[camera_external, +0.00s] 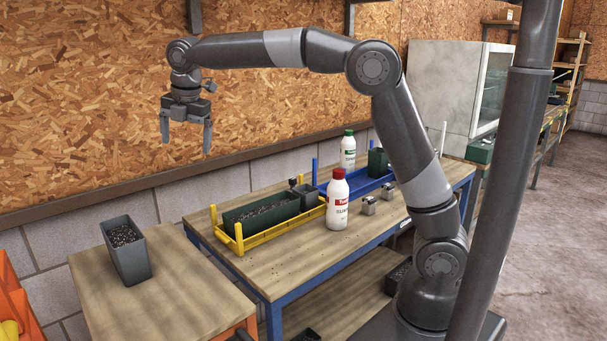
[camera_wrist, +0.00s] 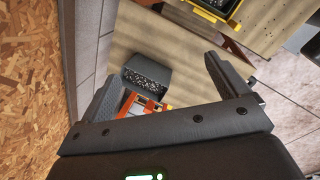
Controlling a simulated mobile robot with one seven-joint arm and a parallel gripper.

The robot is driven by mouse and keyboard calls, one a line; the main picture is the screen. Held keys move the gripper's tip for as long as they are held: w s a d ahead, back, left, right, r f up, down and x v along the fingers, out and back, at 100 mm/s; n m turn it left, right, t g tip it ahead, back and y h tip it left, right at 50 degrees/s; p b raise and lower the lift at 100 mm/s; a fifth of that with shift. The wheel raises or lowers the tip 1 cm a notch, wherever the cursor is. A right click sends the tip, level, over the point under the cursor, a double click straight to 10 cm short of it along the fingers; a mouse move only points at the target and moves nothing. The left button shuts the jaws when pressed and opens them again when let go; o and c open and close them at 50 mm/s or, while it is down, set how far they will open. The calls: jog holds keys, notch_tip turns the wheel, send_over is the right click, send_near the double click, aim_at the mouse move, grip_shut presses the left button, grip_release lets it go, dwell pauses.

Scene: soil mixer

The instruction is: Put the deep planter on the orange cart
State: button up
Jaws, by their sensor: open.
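The deep planter (camera_external: 129,262) is a tall dark grey square pot with speckled soil in it. In the wrist view the planter (camera_wrist: 148,76) shows below, between my open fingers (camera_wrist: 163,75).
A blue-framed workbench (camera_external: 285,262) stands right of the cart. It holds a yellow tray (camera_external: 275,232) with a long green planter, a white red-capped bottle (camera_external: 337,205), a green-capped bottle (camera_external: 348,150) and a blue tray (camera_external: 365,184).

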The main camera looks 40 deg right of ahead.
jog(key=s+d+r+m+t, duration=0.1)
jog(key=s+d+m, duration=0.5)
jog(key=d, duration=0.4)
jog(key=s+d+r+m, duration=0.1)
jog(key=s+d+m, duration=0.5)
jog(key=d, duration=0.4)
jog(key=s+d+f+m+t, duration=0.1)
jog(key=s+d+f+m, duration=0.4)
jog(key=s, duration=0.4)
jog(key=s+d+f+m+t, duration=0.1)
jog(key=s+d+f+m, duration=0.4)
jog(key=s+d+m, duration=0.2)
jog(key=shift+s+f+m, duration=0.35)
jog(key=shift+s+m, duration=0.45)
jog(key=shift+s, duration=0.1)
